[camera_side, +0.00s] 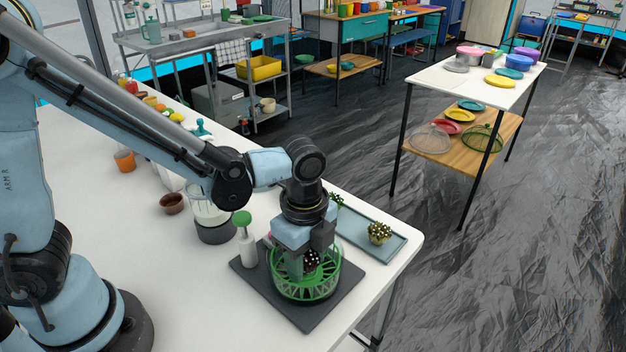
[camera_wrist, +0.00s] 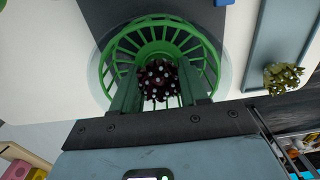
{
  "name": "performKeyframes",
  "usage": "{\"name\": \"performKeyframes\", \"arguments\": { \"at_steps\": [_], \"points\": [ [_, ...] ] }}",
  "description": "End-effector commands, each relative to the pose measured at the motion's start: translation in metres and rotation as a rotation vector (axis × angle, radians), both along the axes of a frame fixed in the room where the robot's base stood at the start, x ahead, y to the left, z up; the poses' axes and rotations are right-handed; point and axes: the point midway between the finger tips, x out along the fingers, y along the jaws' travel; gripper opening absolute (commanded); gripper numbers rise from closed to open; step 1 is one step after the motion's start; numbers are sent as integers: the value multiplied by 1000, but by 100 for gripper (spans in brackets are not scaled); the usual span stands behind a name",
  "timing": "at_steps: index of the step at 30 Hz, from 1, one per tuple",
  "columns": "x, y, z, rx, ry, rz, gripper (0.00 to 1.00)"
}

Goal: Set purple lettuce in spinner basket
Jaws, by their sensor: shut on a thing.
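The purple lettuce (camera_wrist: 160,80) is a dark purple head with pale spots. My gripper (camera_wrist: 158,92) is shut on it, one finger on each side. In the side view the lettuce (camera_side: 311,259) shows between the fingers of my gripper (camera_side: 308,266), low over the green spinner basket (camera_side: 305,289). The basket has slatted walls and a clear bowl around it. The slatted basket floor (camera_wrist: 150,38) shows behind the lettuce in the wrist view. I cannot tell whether the lettuce touches the floor.
The spinner stands on a dark mat (camera_side: 315,318) near the table edge. A white bottle with a green top (camera_side: 246,245) stands close at left. A blue-grey tray (camera_side: 372,238) holds a green-yellow spotted head (camera_side: 380,233). A blender-like jar (camera_side: 212,215) stands behind left.

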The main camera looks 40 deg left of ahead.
Motion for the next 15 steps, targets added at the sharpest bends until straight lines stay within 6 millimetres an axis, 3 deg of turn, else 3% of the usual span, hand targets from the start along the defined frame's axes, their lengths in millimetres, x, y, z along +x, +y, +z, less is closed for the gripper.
{"name": "performKeyframes", "arguments": {
  "at_steps": [1, 2, 4, 15],
  "points": [
    [0, 0, -1, 0, 0, 0, 27],
    [0, 0, -1, 0, 0, 0, 45],
    [0, 0, -1, 0, 0, 0, 54],
    [0, 0, 3, 0, 0, 0, 54]
  ]
}}
